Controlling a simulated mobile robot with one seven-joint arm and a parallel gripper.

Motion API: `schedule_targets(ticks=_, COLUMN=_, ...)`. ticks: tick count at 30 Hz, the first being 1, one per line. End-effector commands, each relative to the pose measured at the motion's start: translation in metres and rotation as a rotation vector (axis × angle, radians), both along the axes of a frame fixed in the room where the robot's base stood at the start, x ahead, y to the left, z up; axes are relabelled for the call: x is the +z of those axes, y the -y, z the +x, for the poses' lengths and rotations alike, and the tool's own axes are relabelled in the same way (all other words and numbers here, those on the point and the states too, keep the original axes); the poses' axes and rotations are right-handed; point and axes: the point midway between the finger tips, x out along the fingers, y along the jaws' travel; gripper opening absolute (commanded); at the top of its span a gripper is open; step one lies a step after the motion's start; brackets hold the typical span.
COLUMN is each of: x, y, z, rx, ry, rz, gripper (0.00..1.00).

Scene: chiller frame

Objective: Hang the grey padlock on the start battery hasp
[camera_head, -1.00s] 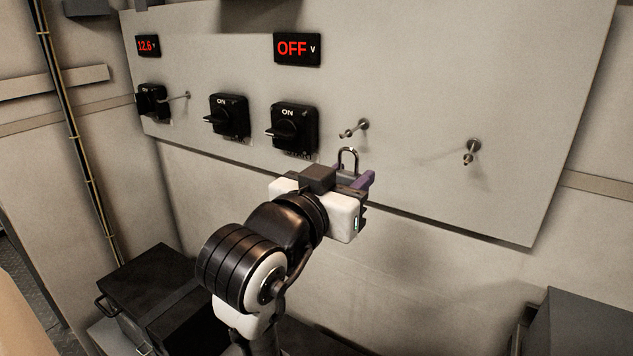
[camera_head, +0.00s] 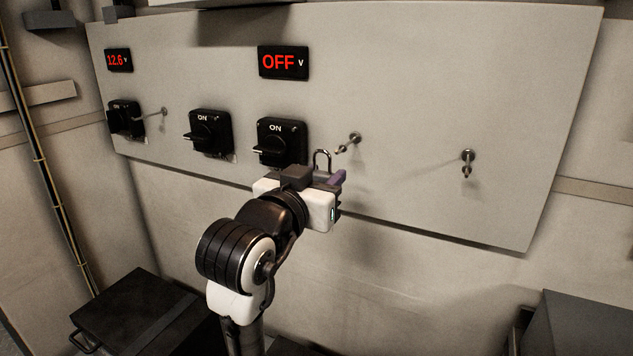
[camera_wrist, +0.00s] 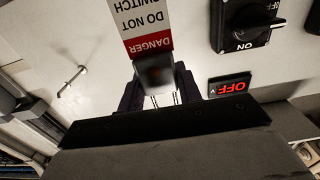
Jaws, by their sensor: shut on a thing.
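My gripper (camera_head: 326,179) is shut on the padlock, whose bare shackle (camera_head: 321,158) stands upright above the jaws. The shackle is in front of the panel, left of and slightly below a middle hasp pin (camera_head: 348,143), with a gap between them in the picture. Another hasp pin (camera_head: 467,165) sticks out further right, and a third (camera_head: 163,112) at the left. I cannot read which is the start battery's. In the wrist view the dark padlock body (camera_wrist: 155,73) is between the purple fingers, with a red and white danger tag (camera_wrist: 146,20) beside it. One pin (camera_wrist: 72,82) shows at left.
The panel (camera_head: 420,80) carries several black rotary switches, one (camera_head: 282,142) close behind the gripper. A display reading OFF (camera_head: 283,62) and one reading 12.6 (camera_head: 118,60) are above. Dark boxes stand low at left (camera_head: 130,310) and right (camera_head: 580,325). The panel's right part is mostly clear.

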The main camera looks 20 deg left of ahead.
Motion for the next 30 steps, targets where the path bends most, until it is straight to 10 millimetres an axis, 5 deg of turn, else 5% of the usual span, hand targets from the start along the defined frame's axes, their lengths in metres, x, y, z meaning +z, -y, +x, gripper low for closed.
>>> schedule_targets(ticks=30, x=-0.005, y=0.003, z=0.061, rx=0.0, ry=0.002, rz=0.0, gripper=0.07)
